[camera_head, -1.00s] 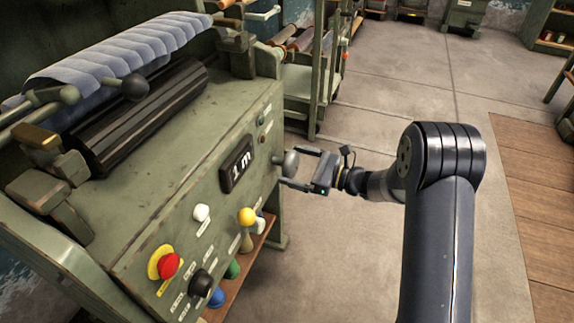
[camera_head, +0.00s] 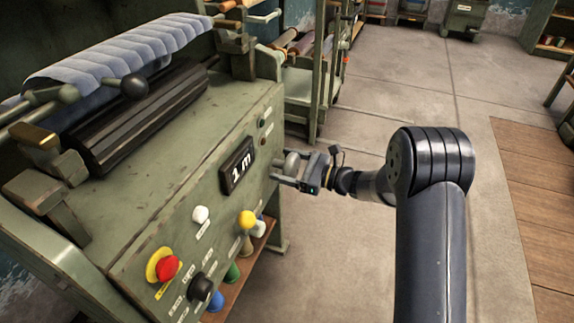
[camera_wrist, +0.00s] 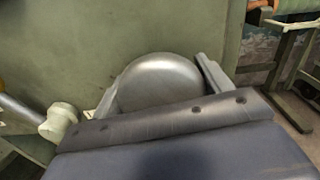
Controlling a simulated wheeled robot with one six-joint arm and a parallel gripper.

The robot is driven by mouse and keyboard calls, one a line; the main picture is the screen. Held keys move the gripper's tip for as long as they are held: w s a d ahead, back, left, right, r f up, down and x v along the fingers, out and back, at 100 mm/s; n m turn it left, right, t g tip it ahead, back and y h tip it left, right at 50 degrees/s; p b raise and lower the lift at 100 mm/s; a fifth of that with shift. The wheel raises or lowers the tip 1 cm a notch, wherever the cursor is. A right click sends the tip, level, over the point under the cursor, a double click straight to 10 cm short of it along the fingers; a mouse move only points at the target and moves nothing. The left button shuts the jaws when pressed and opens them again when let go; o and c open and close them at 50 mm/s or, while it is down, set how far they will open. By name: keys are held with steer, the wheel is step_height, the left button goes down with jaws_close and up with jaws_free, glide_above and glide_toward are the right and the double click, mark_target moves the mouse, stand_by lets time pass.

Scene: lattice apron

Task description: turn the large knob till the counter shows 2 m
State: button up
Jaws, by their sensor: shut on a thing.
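The large knob (camera_head: 292,162) is a rounded grey metal knob on the front panel of the green machine. In the wrist view the knob (camera_wrist: 160,82) sits between the two fingers, and its domed face fills the gap. My gripper (camera_head: 290,170) is shut on the knob, with one finger on each side; it also shows in the wrist view (camera_wrist: 158,85). The counter (camera_head: 237,165) is a dark tilted display to the left of the knob and reads 1 m. The knob's shaft is hidden.
A rack (camera_head: 305,100) stands behind.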

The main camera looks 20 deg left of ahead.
steer(key=shift+c, duration=1)
steer(key=shift+r+p, duration=0.1)
steer(key=shift+p, duration=0.3)
steer(key=shift+r+m+p, duration=0.1)
steer(key=shift+m+p, duration=1)
steer(key=m+p, duration=0.5)
steer(key=shift+w, duration=0.15)
steer(key=m+p, duration=0.1)
steer(key=m, duration=0.1)
steer(key=m+p, duration=0.1)
steer(key=shift+w+f+m+p, duration=0.1)
steer(key=shift+f+m+p, duration=0.1)
steer(key=shift+m+p, duration=0.15)
steer(key=shift+f+m+p, duration=0.15)
steer(key=shift+m+p, duration=0.65)
steer(key=shift+m, duration=1.15)
